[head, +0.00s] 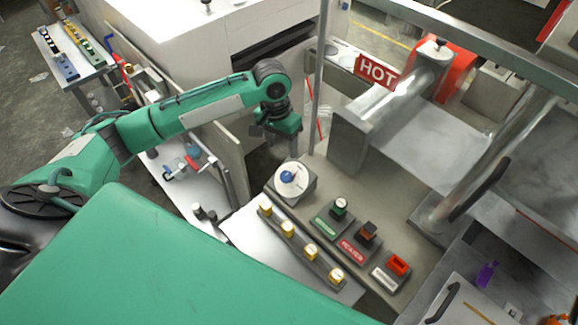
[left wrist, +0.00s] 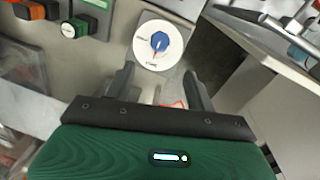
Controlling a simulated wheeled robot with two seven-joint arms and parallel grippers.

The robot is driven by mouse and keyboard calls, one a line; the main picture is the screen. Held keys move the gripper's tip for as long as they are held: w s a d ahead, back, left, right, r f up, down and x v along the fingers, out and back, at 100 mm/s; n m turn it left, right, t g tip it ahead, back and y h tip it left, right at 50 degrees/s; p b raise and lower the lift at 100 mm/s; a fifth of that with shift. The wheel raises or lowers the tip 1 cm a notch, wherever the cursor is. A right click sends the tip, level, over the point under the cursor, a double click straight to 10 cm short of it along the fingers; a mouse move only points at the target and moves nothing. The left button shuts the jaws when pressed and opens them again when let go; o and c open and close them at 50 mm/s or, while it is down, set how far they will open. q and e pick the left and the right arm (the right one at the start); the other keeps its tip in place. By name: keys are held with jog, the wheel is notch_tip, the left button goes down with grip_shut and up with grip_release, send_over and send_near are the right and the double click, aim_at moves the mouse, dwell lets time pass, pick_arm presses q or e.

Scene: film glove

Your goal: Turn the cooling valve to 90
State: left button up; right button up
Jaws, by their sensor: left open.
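The valve is a blue knob (head: 288,176) on a round white dial (head: 299,189), set on a grey block at the panel's back left corner. My left gripper (head: 272,147) hangs above and behind the dial, apart from the knob. Its two fingers are spread with nothing between them; in the left wrist view the gripper (left wrist: 160,83) shows just below the dial. My right gripper is out of view.
A thin upright post (head: 319,90) rises behind the dial, near a red HOT sign (head: 376,71) and metal rollers.

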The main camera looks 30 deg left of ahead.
pick_arm(q)
jog(key=p, duration=0.2)
send_over(286, 174)
jog(key=f, duration=0.5)
jog(key=shift+s+a+f, duration=0.1)
jog(key=shift+s+a, duration=0.05)
jog(key=shift+a, duration=0.2)
jog(key=f, duration=0.4)
jog(key=f+p, duration=0.1)
jog(key=f, duration=0.1)
jog(key=shift+d, duration=0.3)
jog(key=shift+f, duration=0.25)
jog(key=c, duration=1)
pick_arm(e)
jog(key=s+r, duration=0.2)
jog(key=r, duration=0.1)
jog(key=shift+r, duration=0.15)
